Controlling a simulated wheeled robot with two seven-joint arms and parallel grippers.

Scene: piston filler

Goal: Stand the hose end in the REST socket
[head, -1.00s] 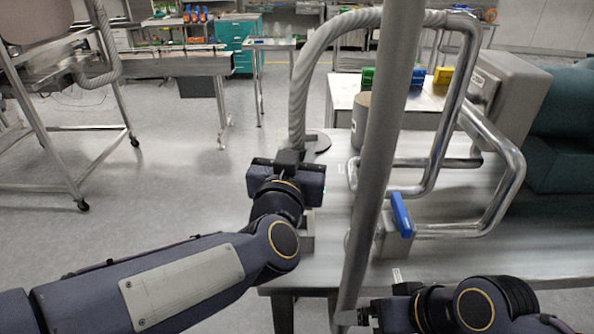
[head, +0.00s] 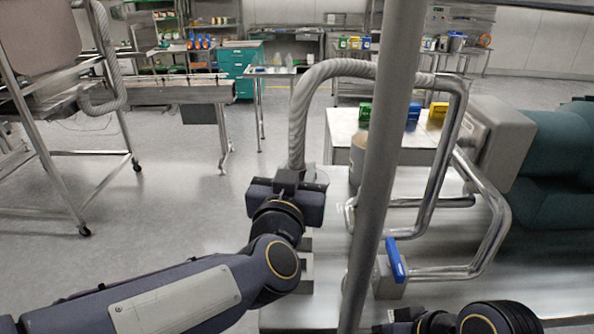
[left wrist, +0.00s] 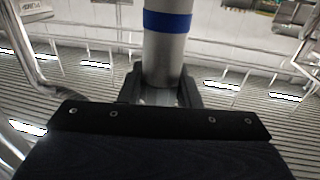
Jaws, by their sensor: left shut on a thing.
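The grey ribbed hose (head: 298,115) arches from the metal pipework and hangs down to my left gripper (head: 290,180). In the left wrist view the hose end is a smooth grey cylinder (left wrist: 166,50) with a blue band, held upright between the fingers of my left gripper (left wrist: 160,95). The lower tip of the hose end is hidden by the gripper. Small open metal blocks (head: 302,272) stand on the table's left edge, just in front of the gripper; I cannot read which is the REST socket. My right gripper (head: 385,327) is at the bottom edge, mostly cut off.
A thick grey post (head: 376,180) rises in front of the table. Bent steel pipes (head: 492,235) and a blue-handled valve (head: 395,260) stand to the right.

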